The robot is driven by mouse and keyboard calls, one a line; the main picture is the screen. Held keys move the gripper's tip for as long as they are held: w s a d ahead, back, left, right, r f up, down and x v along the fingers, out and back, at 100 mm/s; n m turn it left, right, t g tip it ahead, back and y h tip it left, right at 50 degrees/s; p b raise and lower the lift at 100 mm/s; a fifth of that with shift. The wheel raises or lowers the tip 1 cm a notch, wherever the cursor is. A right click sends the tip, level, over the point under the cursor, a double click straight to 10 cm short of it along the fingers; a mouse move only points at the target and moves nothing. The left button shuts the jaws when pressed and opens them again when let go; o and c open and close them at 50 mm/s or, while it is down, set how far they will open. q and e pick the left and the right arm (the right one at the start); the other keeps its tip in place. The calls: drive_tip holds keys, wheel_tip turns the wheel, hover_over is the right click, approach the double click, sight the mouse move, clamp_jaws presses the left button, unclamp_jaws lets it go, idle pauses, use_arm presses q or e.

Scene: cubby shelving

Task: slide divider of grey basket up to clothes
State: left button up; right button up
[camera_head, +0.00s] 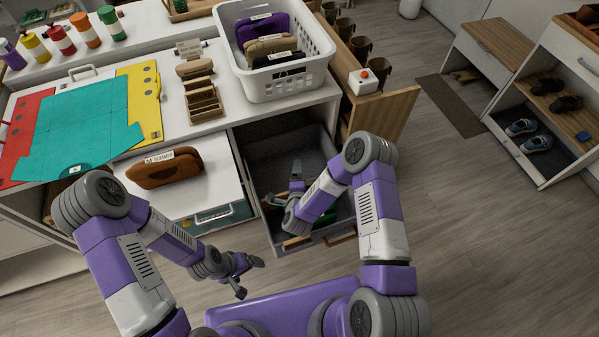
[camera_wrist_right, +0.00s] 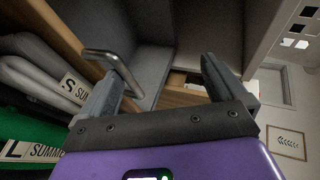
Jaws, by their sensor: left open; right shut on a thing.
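The dark grey basket (camera_head: 278,148) is a pulled-out bin under the white counter. My right gripper (camera_wrist_right: 160,72) reaches into it and is shut on what looks like the divider, whose metal bar (camera_wrist_right: 112,62) shows by the left finger. The divider's full outline is hard to make out. Folded clothes, grey (camera_wrist_right: 45,75) and green (camera_wrist_right: 40,125), with SUMMER labels, lie at the left of the right wrist view, apart from the fingers. Green clothes (camera_head: 326,215) show partly in the head view, behind my right forearm. My left gripper (camera_head: 246,276) is open and empty, outside the basket.
A white basket (camera_head: 284,88) with folded items stands on the counter above. A brown case (camera_head: 165,170) lies on the white surface left of the grey basket. A wooden panel (camera_head: 385,108) stands out right of it. Open floor (camera_head: 470,230) lies to the right.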

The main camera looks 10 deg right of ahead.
drive_tip(key=shift+s+a+r, duration=0.7)
drive_tip(key=shift+r, duration=0.05)
drive_tip(key=shift+c, duration=0.4)
drive_tip(key=shift+s+a+r, duration=0.1)
drive_tip(key=shift+s, duration=0.25)
drive_tip(key=c, duration=0.6)
drive_tip(key=shift+s+a+p, duration=0.15)
drive_tip(key=shift+s+p, duration=0.3)
drive_tip(key=shift+s, duration=0.8)
